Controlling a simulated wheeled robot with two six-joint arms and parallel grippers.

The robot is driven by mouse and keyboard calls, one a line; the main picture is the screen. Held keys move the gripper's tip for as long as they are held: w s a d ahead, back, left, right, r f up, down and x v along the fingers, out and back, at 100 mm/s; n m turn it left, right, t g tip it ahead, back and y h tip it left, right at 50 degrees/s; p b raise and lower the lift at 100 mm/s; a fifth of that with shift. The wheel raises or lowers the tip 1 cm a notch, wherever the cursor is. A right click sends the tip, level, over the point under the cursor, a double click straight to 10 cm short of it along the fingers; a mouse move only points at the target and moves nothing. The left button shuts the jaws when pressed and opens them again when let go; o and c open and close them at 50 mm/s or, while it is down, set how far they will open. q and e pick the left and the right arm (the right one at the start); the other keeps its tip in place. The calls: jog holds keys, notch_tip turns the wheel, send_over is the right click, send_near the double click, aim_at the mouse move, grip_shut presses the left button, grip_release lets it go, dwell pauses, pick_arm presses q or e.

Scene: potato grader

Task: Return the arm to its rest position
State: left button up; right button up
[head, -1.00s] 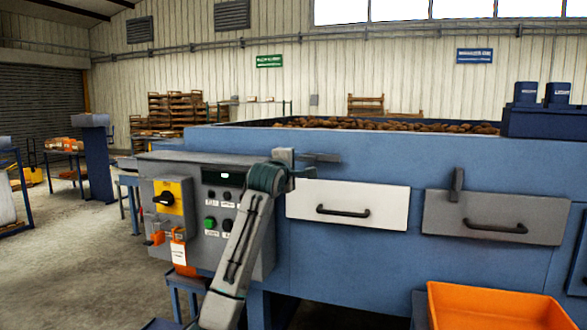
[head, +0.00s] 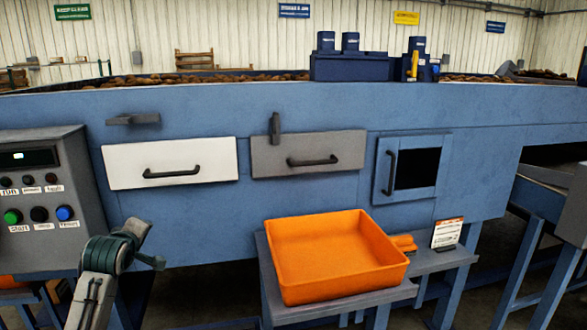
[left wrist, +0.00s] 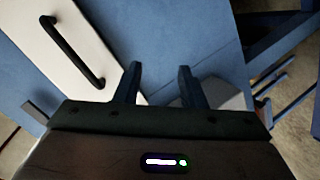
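My left arm comes in at the lower left of the head view. Its gripper (head: 146,247) is below the white drawer front, in front of the blue machine side. In the left wrist view the two fingers of the left gripper (left wrist: 158,78) stand apart with nothing between them. The white drawer (head: 170,163) is shut, and its black handle shows clear of the fingers in the left wrist view (left wrist: 72,50). My right arm and gripper are not in view.
The grey control box (head: 42,190) stands left of my left arm. An orange tray (head: 335,280) sits on a low grey stand (head: 345,307) to the right. A grey drawer (head: 308,153) and a small hatch (head: 412,168) are on the blue machine (head: 300,215).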

pick_arm(q)
jog(key=s+d+f+m+g+h, duration=0.15)
jog(key=s+d+f+m, duration=0.25)
jog(key=s+f, duration=0.6)
jog(key=s+d+f+m+g+y, duration=0.1)
jog(key=s+d+f+m+g, duration=0.2)
jog(key=s+f, duration=0.7)
jog(key=s+d+f+m+g, duration=0.2)
jog(key=s+f+m, duration=0.1)
jog(key=s, duration=0.6)
jog(key=s+d+f+m+g+h, duration=0.1)
jog(key=s+f+m+g, duration=0.15)
jog(key=s, duration=0.65)
jog(key=s+d+f+m+g, duration=0.1)
jog(key=s+d+f+m, duration=0.15)
jog(key=s, duration=0.75)
jog(key=a+f+g, duration=0.1)
jog(key=a+f, duration=0.1)
jog(key=f, duration=1.4)
jog(key=a+f, duration=0.2)
jog(key=f, duration=1.3)
jog(key=s+f+n+g, duration=0.1)
jog(key=s+f, duration=1.6)
jog(key=f, duration=0.1)
jog(key=shift+a+f, duration=0.3)
jog(key=shift+a, duration=0.1)
